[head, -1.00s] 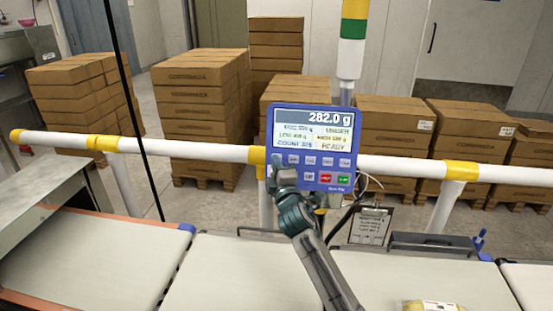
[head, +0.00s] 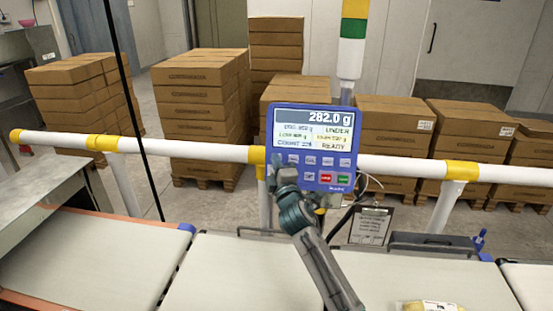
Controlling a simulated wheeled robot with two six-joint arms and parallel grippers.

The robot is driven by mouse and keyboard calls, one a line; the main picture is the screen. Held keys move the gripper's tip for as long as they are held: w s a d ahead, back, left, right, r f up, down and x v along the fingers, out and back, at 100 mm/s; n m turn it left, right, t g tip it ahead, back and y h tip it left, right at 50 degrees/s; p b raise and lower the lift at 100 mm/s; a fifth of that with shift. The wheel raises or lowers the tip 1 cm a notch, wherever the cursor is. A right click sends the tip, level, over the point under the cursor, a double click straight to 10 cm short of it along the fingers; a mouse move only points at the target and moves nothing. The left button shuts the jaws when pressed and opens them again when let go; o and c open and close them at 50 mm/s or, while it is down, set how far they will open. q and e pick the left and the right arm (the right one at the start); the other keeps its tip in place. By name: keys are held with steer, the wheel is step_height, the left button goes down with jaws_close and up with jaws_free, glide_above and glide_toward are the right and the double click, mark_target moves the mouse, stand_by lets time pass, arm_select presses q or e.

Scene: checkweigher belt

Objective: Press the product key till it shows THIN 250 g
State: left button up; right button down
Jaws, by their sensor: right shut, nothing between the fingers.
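The blue checkweigher terminal (head: 312,148) is mounted at the white and yellow rail in the middle of the head view. Below the screen are two rows of keys, grey ones plus a red key (head: 326,178) and a green key (head: 343,179). My right gripper (head: 275,163) is shut and empty, its tip at the panel's lower left edge, covering the left end of the key rows. Whether it touches a key I cannot tell. My left gripper is out of view.
White conveyor belts (head: 228,272) run across the front. A yellow package (head: 430,306) lies at the bottom right. A clipboard (head: 370,226) hangs right of my arm. The rail (head: 400,165) crosses the view, with stacked cartons (head: 205,110) behind it.

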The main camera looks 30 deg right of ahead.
steer(key=shift+w+d+f, duration=0.1)
steer(key=shift+w+d, duration=0.15)
steer(key=shift+w, duration=0.05)
stand_by(0.7)
steer(key=shift+s+a, duration=0.1)
steer(key=shift+s+a+r, duration=0.2)
steer(key=shift+s, duration=0.1)
steer(key=shift+s+a+p, duration=0.2)
steer(key=shift+s+p, duration=0.1)
steer(key=s+a+p, duration=0.1)
steer(key=s, duration=0.1)
steer(key=s+a+r+p, duration=0.1)
steer(key=a, duration=0.1)
steer(key=shift+s+r+p, duration=0.2)
steer(key=shift+s+p, duration=0.1)
steer(key=shift+s, duration=0.1)
